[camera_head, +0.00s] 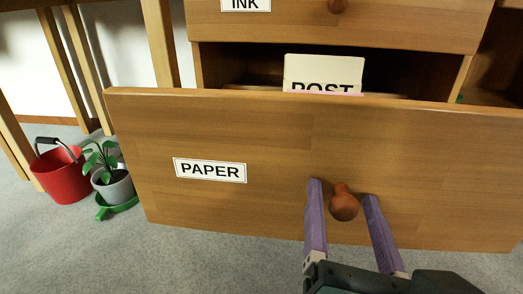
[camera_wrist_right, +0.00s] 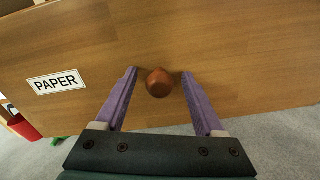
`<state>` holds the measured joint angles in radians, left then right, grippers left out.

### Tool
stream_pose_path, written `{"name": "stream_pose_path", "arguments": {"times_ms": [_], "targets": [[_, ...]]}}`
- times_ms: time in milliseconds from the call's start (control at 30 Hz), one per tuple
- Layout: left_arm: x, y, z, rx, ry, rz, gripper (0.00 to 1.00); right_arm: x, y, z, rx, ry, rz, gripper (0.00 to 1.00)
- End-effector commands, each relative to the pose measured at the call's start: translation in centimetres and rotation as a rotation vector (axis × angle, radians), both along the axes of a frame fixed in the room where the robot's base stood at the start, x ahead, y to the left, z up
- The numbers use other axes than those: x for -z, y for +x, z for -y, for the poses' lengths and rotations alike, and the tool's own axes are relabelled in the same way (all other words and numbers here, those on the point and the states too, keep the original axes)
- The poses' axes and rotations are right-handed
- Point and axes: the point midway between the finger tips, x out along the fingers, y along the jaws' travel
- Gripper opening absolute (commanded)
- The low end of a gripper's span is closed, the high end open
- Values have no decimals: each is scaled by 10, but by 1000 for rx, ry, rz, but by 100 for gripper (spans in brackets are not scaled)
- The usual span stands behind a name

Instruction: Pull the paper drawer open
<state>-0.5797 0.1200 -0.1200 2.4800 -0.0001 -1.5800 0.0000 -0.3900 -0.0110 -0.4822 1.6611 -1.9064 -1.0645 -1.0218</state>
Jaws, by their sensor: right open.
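The paper drawer (camera_head: 270,140) has a wide wooden front with a white PAPER label (camera_head: 209,170) and stands pulled out from the cabinet. Its round reddish-brown knob (camera_head: 344,205) sits on the front, right of the label. My right gripper (camera_head: 343,190) is open, its two purple fingers on either side of the knob with gaps between. The right wrist view shows the same: the knob (camera_wrist_right: 159,83) lies between the fingertips (camera_wrist_right: 159,72), and I see no clear contact. My left gripper is not in view.
The INK drawer (camera_head: 420,22) is above, closed. A POST card (camera_head: 323,72) stands behind the paper drawer's front. A red bucket (camera_head: 62,176) and a potted plant (camera_head: 113,186) on a green saucer stand on the grey floor at left.

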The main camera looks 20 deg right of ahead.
Motion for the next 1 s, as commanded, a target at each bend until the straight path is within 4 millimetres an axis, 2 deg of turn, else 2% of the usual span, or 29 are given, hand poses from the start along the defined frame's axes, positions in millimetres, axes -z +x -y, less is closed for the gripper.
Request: {"name": "stream_pose_path", "arguments": {"times_ms": [300, 500, 667, 1000], "targets": [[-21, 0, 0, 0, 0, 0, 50, -2, -49, -31, -3, 0, -5, 71], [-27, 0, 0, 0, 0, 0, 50, -1, -75, -46, -2, 1, -3, 71], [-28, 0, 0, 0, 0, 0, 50, 0, -82, -50, 0, 1, 0, 71], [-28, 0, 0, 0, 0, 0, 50, 0, -82, -50, 0, 1, 1, 71]]}}
